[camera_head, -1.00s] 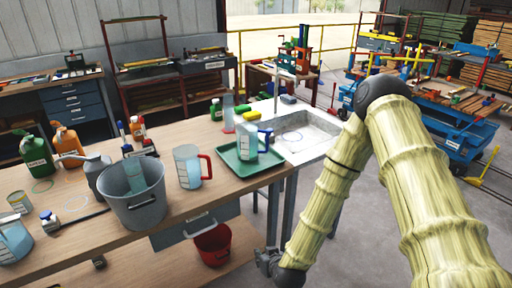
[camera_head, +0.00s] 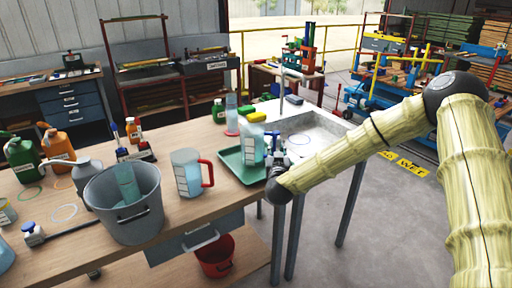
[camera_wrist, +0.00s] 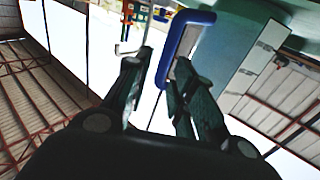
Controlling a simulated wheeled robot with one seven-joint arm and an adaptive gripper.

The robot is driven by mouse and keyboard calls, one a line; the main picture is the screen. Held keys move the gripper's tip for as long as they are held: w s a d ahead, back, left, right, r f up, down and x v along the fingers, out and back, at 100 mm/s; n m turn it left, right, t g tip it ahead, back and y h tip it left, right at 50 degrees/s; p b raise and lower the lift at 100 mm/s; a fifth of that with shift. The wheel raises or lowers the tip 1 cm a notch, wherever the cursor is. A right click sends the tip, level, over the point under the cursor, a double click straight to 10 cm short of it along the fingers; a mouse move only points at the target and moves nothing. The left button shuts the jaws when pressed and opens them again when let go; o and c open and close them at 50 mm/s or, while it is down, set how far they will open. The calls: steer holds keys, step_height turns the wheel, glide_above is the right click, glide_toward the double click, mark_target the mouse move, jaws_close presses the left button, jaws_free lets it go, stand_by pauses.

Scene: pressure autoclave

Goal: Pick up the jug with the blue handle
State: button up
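The jug with the blue handle (camera_head: 249,146) is a clear vessel with pale blue content, upright on the green tray (camera_head: 229,163). My gripper (camera_head: 275,152) is at its right side, partly covering it and the handle in the head view. In the wrist view the blue handle (camera_wrist: 199,19) rises at top centre, with the jug's pale body (camera_wrist: 228,50) to its right. My gripper's fingers (camera_wrist: 163,72) are apart, and the lower part of the handle shows in the gap between them. I cannot tell whether they touch it.
A jug with a red handle (camera_head: 187,174) stands left of the tray, near a grey bucket (camera_head: 148,217). The sink (camera_head: 318,138) lies right of the tray. A yellow item (camera_head: 256,117) and bottles stand behind. A red bucket (camera_head: 215,262) is below the table.

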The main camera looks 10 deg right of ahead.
mark_target(274, 144)
steer(key=shift+a+p+x, duration=0.2)
steer(key=shift+p+x, duration=0.65)
steer(key=shift+x, duration=2.1)
steer(key=shift+f, duration=0.15)
jaws_close()
